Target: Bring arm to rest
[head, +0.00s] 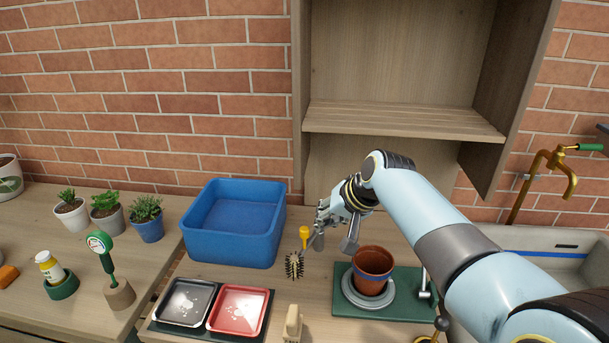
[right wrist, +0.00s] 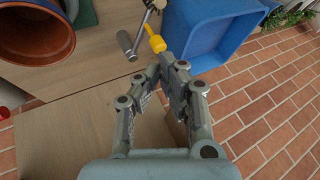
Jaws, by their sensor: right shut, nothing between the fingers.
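My right arm comes in from the right in the head view, and its right gripper (head: 322,218) is above the bench between the blue bin and the terracotta pot. In the right wrist view the right gripper (right wrist: 165,68) has its fingertips together with nothing between them. A yellow-handled tool (head: 305,234) is close to the fingertips in the head view. In the right wrist view the yellow handle (right wrist: 154,42) lies just beyond them; whether they touch is unclear. The terracotta pot (head: 373,267) stands upright on a grey round plate (head: 352,295). My left gripper is not in view.
A blue bin (head: 215,246) stands left of the gripper. A dark brush (head: 294,266), a black tray (head: 183,318) and a red tray (head: 238,307) lie in front. A wooden shelf (head: 400,119) hangs behind. Potted plants (head: 148,228) stand at left, a sink (head: 565,262) at right.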

